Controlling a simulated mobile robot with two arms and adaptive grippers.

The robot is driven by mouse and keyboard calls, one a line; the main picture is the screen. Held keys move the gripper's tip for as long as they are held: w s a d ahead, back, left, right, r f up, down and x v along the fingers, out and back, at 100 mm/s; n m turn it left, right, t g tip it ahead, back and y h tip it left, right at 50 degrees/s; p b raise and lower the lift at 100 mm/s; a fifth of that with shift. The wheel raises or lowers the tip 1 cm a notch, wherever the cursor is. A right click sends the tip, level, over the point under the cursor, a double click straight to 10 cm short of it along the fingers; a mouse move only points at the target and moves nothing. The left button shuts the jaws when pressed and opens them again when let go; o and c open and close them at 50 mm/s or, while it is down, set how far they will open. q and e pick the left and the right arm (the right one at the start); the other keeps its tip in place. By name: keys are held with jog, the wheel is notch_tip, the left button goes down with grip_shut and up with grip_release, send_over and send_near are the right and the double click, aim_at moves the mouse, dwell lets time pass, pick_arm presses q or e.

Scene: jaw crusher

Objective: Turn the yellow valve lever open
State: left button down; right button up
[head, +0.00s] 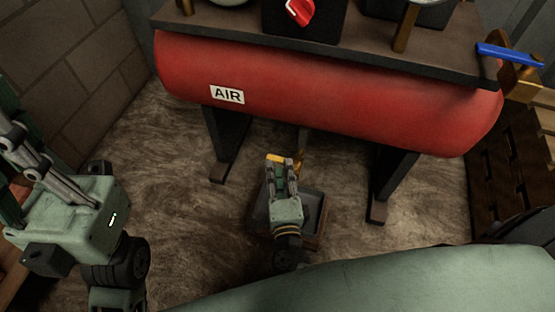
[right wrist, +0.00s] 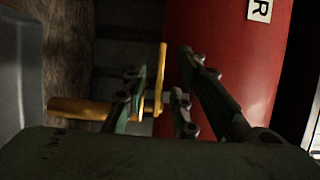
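The yellow valve lever (head: 277,158) is under the red air tank, at the tips of my right gripper (head: 281,163) in the head view. In the right wrist view the lever (right wrist: 160,78) is a thin upright yellow bar near a horizontal brass-coloured pipe (right wrist: 80,108). My right gripper's fingers (right wrist: 158,92) are apart, one on each side of the lever. I see a gap to each finger, though depth is hard to judge. My left gripper (head: 22,152) is at the far left, away from the valve; its finger opening is unclear.
The red tank (head: 330,95) marked AIR stands on dark legs above the valve. A grey tray (head: 262,212) sits on the floor below my right gripper. A blue lever (head: 508,53) and a wooden pallet (head: 510,165) are at right. A red knob (head: 300,11) is on top. Floor at left is clear.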

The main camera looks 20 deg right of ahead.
aim_at(277, 159)
jog(key=shift+b+x, duration=0.45)
jog(key=shift+x, duration=1.85)
jog(key=shift+c, duration=0.4)
grip_shut()
